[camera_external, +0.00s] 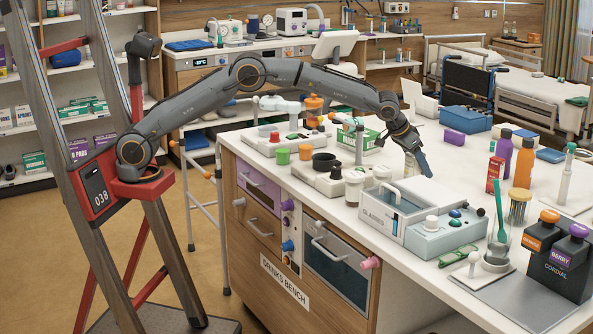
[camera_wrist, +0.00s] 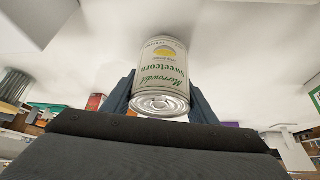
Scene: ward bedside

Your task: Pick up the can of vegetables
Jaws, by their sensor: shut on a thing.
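The can of vegetables (camera_wrist: 160,66) is a pale can labelled "Sweetcorn", with a bare metal end facing the wrist camera. In the wrist view it sits between the two dark blue fingers of my gripper, which are shut on its sides. In the outside view my gripper (camera_external: 423,164) points down close to the white worktop, behind the box marked "GLASSES". Whether the can touches the worktop is unclear.
The open "GLASSES" box (camera_external: 376,223) stands in front of my gripper. A purple box (camera_external: 454,144), a red carton (camera_external: 495,172) and purple and orange bottles stand to the right. Jars and pots crowd the left. Some bare worktop (camera_external: 456,181) lies right of my gripper.

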